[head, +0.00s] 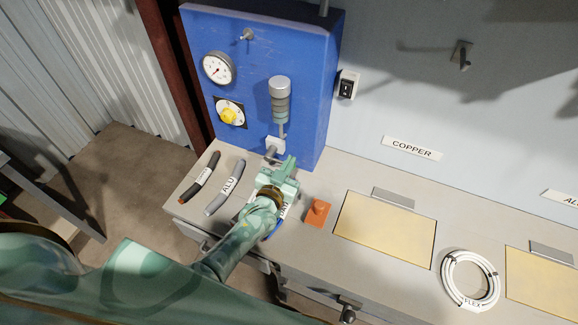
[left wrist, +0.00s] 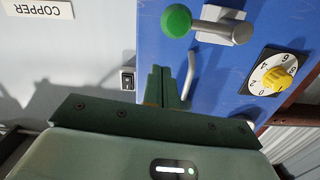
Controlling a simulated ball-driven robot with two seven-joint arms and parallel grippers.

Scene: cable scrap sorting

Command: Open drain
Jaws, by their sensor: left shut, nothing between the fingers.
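The blue panel (head: 255,75) carries a grey cylinder (head: 280,95) with a thin pipe below it. A white block (head: 275,145) with a short grey lever (head: 269,154) sits at the pipe's lower end. In the left wrist view the block (left wrist: 226,26) bears the grey lever (left wrist: 203,29), which ends in a green knob (left wrist: 176,20). My left gripper (head: 289,165) is shut and empty, just below the block. Its fingers (left wrist: 164,82) point towards the panel, apart from the knob. The knob cannot be made out in the head view. My right gripper is not in view.
The panel has a gauge (head: 217,68) and a yellow dial (head: 228,115). On the bench lie a dark cable (head: 200,177), a grey cable (head: 225,187), an orange block (head: 318,212) and a white cable coil (head: 470,281). A switch (head: 347,85) is on the wall.

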